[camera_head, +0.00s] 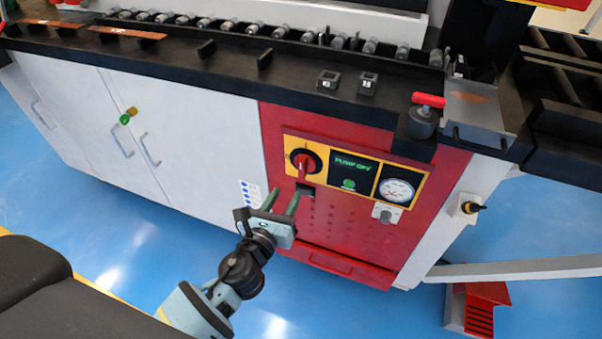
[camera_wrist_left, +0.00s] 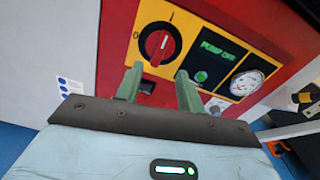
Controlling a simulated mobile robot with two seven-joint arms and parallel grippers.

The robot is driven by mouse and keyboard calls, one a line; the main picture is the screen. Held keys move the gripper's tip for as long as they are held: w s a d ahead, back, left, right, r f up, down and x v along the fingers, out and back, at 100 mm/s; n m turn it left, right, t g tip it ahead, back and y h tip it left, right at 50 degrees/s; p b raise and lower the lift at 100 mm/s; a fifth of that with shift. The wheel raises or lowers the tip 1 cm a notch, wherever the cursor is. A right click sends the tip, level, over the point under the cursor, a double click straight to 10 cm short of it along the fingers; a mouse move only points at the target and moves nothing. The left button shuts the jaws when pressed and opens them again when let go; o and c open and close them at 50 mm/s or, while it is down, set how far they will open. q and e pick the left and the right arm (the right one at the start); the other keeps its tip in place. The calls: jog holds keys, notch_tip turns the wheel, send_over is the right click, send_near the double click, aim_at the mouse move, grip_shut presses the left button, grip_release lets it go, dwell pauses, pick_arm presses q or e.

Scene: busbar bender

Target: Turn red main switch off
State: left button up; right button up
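The red main switch (camera_head: 304,162) is a red rotary knob on a black round base in a yellow panel on the red machine front. It also shows in the left wrist view (camera_wrist_left: 159,44), above and ahead of the fingers, with its handle near upright and slightly tilted. My left gripper (camera_head: 287,197) is open and empty. Its two green fingers point at the panel, just below the switch and apart from it. In the left wrist view the fingers (camera_wrist_left: 160,85) stand below the knob with a gap between them. My right gripper is not in view.
Right of the switch are a display (camera_head: 355,167) reading "PUMP OFF" with a green button (camera_head: 348,184), and a pressure gauge (camera_head: 396,190). A red-handled lever (camera_head: 428,100) stands on the black worktop (camera_head: 300,95) above. White cabinet doors (camera_head: 180,120) are at left.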

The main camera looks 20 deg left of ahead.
aim_at(301, 164)
pick_arm(q)
jog(key=shift+w+d+r+m+t, duration=0.1)
jog(key=shift+w+r+m+t, duration=0.2)
jog(key=shift+w+r+m, duration=0.55)
jog(key=shift+w+d+f+b, duration=0.1)
jog(key=shift+w+b, duration=0.1)
jog(key=shift+w, duration=1.75)
jog(key=shift+w+d+b, duration=0.1)
jog(key=shift+w+b, duration=0.1)
jog(key=shift+w, duration=1.7)
grip_shut()
